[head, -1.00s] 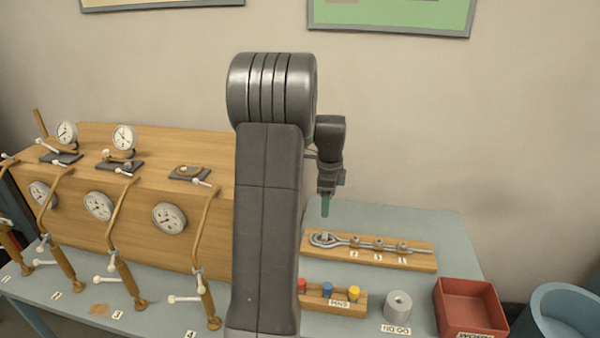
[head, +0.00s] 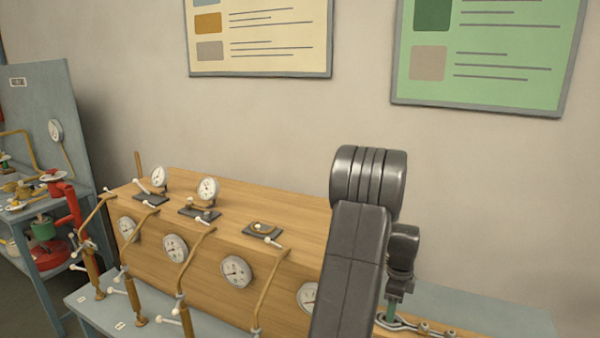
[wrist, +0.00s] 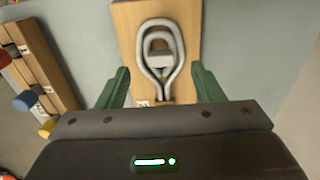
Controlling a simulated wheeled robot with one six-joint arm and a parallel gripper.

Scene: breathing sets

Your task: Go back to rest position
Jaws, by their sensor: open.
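In the head view my arm stands right of centre and hides part of the bench. A green fingertip (head: 391,312) shows low beside the metal loop (head: 392,325); whether they touch cannot be told.
A wooden console (head: 240,220) with gauges and bent brass pipes fills the table's middle. A blue-grey side stand (head: 45,240) with red and green parts is at left. A wooden block with coloured knobs (wrist: 45,65) lies left in the wrist view. Posters hang behind.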

